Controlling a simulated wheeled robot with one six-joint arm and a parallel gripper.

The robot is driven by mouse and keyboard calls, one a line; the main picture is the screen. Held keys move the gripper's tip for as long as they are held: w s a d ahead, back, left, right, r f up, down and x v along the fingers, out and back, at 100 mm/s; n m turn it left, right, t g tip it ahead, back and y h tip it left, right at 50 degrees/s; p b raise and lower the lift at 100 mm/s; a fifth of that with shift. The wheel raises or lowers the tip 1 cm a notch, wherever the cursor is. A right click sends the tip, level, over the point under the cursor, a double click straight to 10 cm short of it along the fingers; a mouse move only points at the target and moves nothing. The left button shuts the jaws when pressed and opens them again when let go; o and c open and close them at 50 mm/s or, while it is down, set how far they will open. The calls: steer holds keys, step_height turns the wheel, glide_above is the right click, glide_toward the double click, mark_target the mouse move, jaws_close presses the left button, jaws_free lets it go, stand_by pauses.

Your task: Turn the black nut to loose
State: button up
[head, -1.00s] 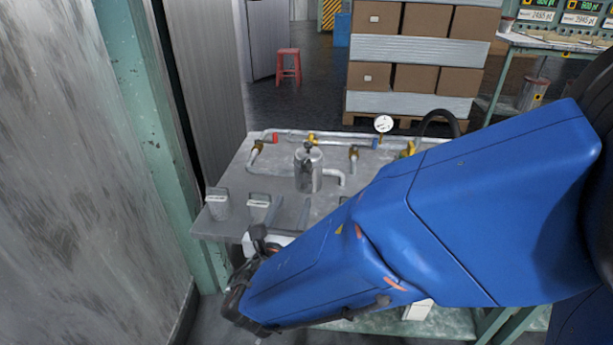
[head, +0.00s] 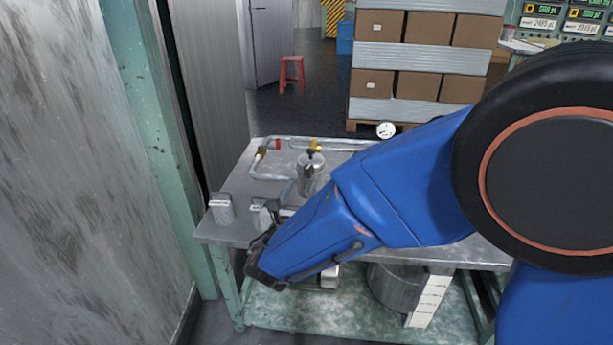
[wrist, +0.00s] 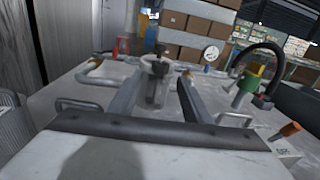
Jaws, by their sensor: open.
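A black nut (head: 309,153) sits on top of an upright metal canister (head: 306,186) on the bench. In the wrist view the dark nut (wrist: 160,68) shows near the image centre, above the grey canister (wrist: 157,90). My gripper (wrist: 160,76) is open and empty. Its two grey fingers point forward, one on each side of the canister in the picture. I cannot tell how far the fingertips are from the nut. In the head view my blue arm hides most of the gripper.
The metal bench (head: 225,233) carries pipes with a red fitting (head: 277,144) and yellow fittings around the canister. A gauge (head: 386,130) and a black hose (wrist: 265,55) stand to the right. A grey block (head: 221,209) stands at the left edge.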

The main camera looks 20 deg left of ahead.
mark_target(307, 173)
steer(key=shift+w+a, duration=0.25)
steer(key=shift+w, duration=1.35)
steer(key=shift+w+a, duration=0.2)
steer(key=shift+w, duration=1.35)
steer(key=shift+c, duration=0.7)
steer(key=c, duration=0.9)
